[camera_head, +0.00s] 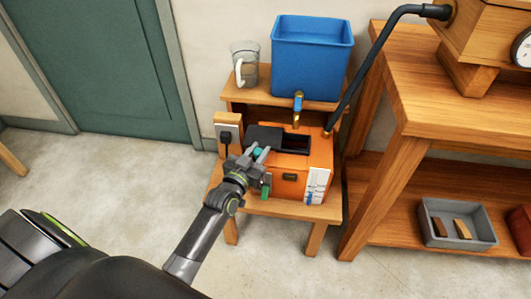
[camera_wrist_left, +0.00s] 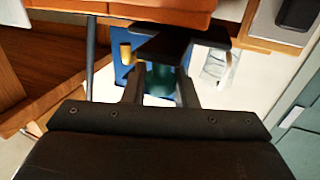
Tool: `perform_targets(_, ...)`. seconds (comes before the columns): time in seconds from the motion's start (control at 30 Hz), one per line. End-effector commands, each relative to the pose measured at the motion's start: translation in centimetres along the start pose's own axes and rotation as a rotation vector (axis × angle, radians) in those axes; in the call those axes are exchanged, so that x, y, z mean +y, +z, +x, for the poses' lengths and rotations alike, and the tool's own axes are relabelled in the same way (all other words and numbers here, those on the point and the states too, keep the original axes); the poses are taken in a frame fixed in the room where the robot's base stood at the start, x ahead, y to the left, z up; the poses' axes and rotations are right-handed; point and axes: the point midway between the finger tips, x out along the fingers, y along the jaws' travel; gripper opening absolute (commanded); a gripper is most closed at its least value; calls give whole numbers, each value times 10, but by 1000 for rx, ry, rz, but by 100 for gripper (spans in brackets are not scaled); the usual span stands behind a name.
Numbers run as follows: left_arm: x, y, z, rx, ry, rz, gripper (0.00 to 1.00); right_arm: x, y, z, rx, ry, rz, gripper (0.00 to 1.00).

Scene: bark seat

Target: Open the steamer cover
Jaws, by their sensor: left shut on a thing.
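The steamer (camera_head: 288,183) is an orange box on a low wooden stand. Its dark cover (camera_head: 263,135) is over the left part of the top, and a dark opening (camera_head: 296,143) shows to its right. My left gripper (camera_head: 259,155) is at the front left of the steamer, shut on a teal knob (camera_head: 258,151) by the cover. In the left wrist view, the knob (camera_wrist_left: 160,78) is between the fingers, with the dark cover (camera_wrist_left: 165,43) just beyond and the orange steamer (camera_wrist_left: 130,14) at the top. My right gripper is not in view.
A blue tank (camera_head: 312,55) with a brass tap (camera_head: 297,103) and a glass jug (camera_head: 245,65) stand on the shelf behind. A black pipe (camera_head: 362,75) slopes down to the steamer's right. A wooden workbench (camera_head: 412,115) is close on the right.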

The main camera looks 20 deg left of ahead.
Motion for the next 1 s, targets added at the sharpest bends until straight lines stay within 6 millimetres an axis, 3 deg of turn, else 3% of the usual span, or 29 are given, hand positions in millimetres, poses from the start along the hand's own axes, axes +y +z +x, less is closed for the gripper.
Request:
perform_targets(0.17,0,-1,0,1,1,-2,0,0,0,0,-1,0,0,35)
perform_targets(0.2,0,-1,0,1,1,-2,29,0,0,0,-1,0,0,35)
perform_targets(0.33,1,-1,0,1,0,-2,46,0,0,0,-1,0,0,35)
perform_targets(0.73,0,1,-6,0,0,-1,48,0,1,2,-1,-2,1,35)
perform_targets(1.0,0,4,-50,-2,-1,-2,48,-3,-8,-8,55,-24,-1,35)
